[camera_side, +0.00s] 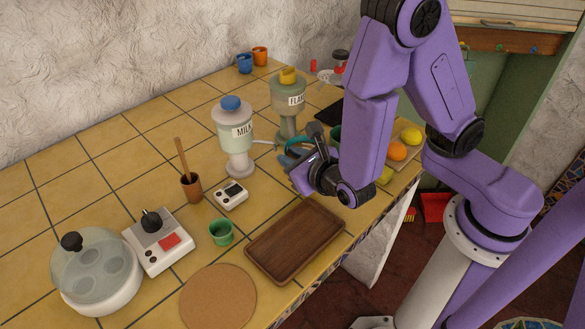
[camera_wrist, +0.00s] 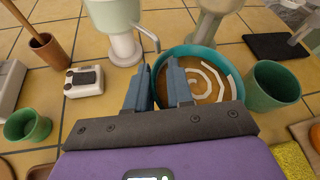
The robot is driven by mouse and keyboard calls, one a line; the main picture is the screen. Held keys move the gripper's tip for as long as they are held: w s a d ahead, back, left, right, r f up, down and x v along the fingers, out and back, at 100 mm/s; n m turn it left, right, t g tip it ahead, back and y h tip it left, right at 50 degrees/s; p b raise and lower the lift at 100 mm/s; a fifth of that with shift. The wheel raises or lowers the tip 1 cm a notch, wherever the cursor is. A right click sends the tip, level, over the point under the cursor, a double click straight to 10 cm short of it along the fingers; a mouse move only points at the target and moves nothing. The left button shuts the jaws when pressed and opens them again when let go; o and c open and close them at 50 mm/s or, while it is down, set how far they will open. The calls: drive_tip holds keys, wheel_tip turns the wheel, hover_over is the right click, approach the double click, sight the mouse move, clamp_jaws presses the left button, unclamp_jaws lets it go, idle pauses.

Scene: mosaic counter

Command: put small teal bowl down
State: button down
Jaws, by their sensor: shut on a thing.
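The small teal bowl (camera_wrist: 193,50) shows in the wrist view with an orange-brown inside and a pale spiral. My gripper (camera_wrist: 160,78) is shut on its left rim, one finger outside and one inside. In the side view the bowl's teal rim (camera_side: 296,142) shows behind my gripper (camera_side: 296,157), and most of the bowl is hidden. I cannot tell whether its base touches the counter.
A green cup (camera_wrist: 272,86) stands close right of the bowl. The milk dispenser (camera_side: 236,140) and the flask-like dispenser (camera_side: 288,98) stand behind. A wooden tray (camera_side: 296,240), small green cup (camera_side: 221,232) and cork mat (camera_side: 218,297) lie nearer. Fruit (camera_side: 397,151) sits right.

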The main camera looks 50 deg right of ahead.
wheel_tip(320, 180, up, 16)
drive_tip(key=s+d+f+m+g+h, duration=0.7)
drive_tip(key=d+m+g+h, duration=0.1)
drive_tip(key=d+m+h, duration=0.15)
drive_tip(key=s+a+f+m+g+y, duration=0.1)
drive_tip(key=s+a+f+m+g, duration=0.15)
drive_tip(key=s+m+g, duration=0.85)
drive_tip(key=s+a+r+m+g+y, duration=0.25)
drive_tip(key=a+m+g+y, duration=0.45)
drive_tip(key=m+y, duration=0.8)
drive_tip(key=w+a+r+m+t+y, duration=0.7)
drive_tip(key=a+m+t+y, duration=0.15)
drive_tip(key=m, duration=0.35)
drive_tip(key=shift+s+d+f, duration=0.1)
drive_tip(key=shift+d+f, duration=0.1)
drive_tip(key=shift+f, duration=4.8)
drive_tip(key=shift+s+d+f, duration=0.1)
drive_tip(key=shift+d+f, duration=0.05)
drive_tip(key=shift+f, duration=4.85)
